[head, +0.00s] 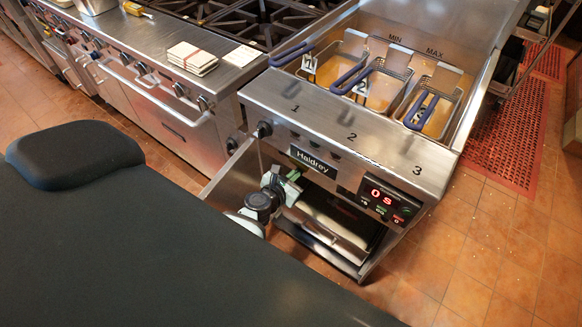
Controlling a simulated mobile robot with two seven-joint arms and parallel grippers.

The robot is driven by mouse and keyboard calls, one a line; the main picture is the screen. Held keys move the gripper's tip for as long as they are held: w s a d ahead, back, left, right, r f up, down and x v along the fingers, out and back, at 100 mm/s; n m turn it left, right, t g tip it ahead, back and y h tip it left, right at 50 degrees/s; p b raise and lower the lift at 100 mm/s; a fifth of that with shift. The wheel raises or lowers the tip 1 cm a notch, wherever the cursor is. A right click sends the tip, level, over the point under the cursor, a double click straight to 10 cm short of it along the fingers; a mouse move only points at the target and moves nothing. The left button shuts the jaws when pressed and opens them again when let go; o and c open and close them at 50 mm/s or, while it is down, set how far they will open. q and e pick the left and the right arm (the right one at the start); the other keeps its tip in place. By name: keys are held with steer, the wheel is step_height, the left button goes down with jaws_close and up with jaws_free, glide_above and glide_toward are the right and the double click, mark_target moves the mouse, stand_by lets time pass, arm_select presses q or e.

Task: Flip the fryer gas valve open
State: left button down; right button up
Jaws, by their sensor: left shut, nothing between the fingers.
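The fryer (350,135) is a steel unit with a "Haldrey" badge, a red digital display and a cabinet opening low in its front. My left gripper (290,188) is at the upper left of that opening, below the badge, and is shut with nothing held. A small green part (293,175) shows right at the gripper's tip. I cannot tell for certain whether it is the gas valve's handle, how it is turned, or whether the gripper touches it. The rest of the valve is hidden by my gripper and wrist. My right gripper is not in view.
The fryer's cabinet door (230,170) stands open to the left of my gripper. Fry baskets with blue handles (352,75) sit in the vat above. A range (180,75) with several knobs adjoins at left. Tiled floor (480,245) is clear at right.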

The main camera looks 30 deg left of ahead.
arm_select(q)
steer(key=shift+w+d+r+n+h+p, duration=0.15)
steer(key=shift+r+n+h+p, duration=0.15)
steer(key=shift+r+n+p, duration=0.35)
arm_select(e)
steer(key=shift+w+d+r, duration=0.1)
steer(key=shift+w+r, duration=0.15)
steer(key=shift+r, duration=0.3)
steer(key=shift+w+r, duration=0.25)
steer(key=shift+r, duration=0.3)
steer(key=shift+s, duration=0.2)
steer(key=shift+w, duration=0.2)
